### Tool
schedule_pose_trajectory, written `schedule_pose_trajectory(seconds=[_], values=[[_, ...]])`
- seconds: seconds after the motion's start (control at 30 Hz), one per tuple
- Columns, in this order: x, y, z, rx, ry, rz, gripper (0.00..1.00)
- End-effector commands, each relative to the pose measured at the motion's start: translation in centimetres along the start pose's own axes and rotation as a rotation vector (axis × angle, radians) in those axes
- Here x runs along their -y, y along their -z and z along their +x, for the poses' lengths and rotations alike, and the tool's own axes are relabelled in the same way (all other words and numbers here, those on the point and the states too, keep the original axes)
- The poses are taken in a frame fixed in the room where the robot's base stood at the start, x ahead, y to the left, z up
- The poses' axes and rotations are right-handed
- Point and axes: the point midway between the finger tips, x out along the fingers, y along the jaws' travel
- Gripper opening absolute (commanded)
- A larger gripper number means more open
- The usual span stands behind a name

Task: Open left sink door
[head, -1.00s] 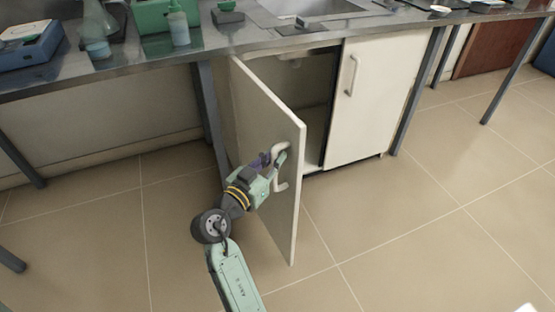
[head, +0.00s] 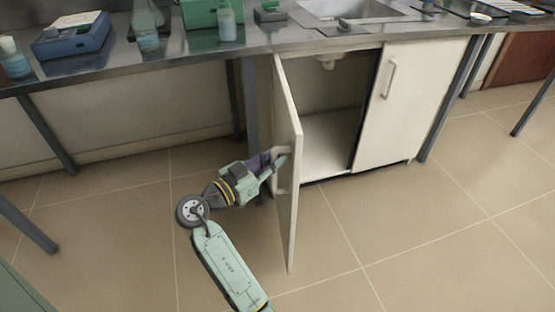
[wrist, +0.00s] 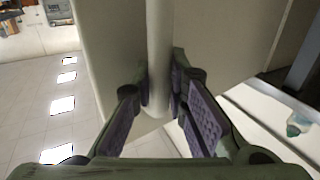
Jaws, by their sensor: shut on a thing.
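The left sink door (head: 290,165) is a white panel that stands wide open, swung out from the cabinet. Its handle (wrist: 159,60) is a pale bar between my finger pads in the wrist view. My gripper (head: 277,158) is shut on this handle; in the wrist view my gripper (wrist: 160,92) has a finger on each side of the bar. The open cabinet interior (head: 328,130) shows a pale floor and a white drain pipe under the sink (head: 350,10). Part of the handle is hidden by my gripper in the head view.
The right door (head: 405,105) is closed, with its own bar handle. A metal table leg (head: 250,110) stands just left of the open door. The counter above holds a blue device (head: 72,38) and bottles. The tiled floor (head: 390,225) in front is clear.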

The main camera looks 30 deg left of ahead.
Motion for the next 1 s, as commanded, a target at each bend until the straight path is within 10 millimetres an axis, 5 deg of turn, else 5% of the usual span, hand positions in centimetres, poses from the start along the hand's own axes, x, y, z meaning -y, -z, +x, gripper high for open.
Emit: schedule_pose_trajectory(seconds=[0.3, 0.33, 0.63, 1.0], values=[[-0.09, -0.29, -0.19, 0.007, -0.003, -0.002, 0.0], [-0.09, -0.29, -0.19, 0.007, -0.003, -0.002, 0.14], [-0.02, -0.17, -0.11, 0.004, -0.001, -0.001, 0.34], [0.06, -0.11, -0.54, 0.003, 0.001, -0.001, 0.35]])
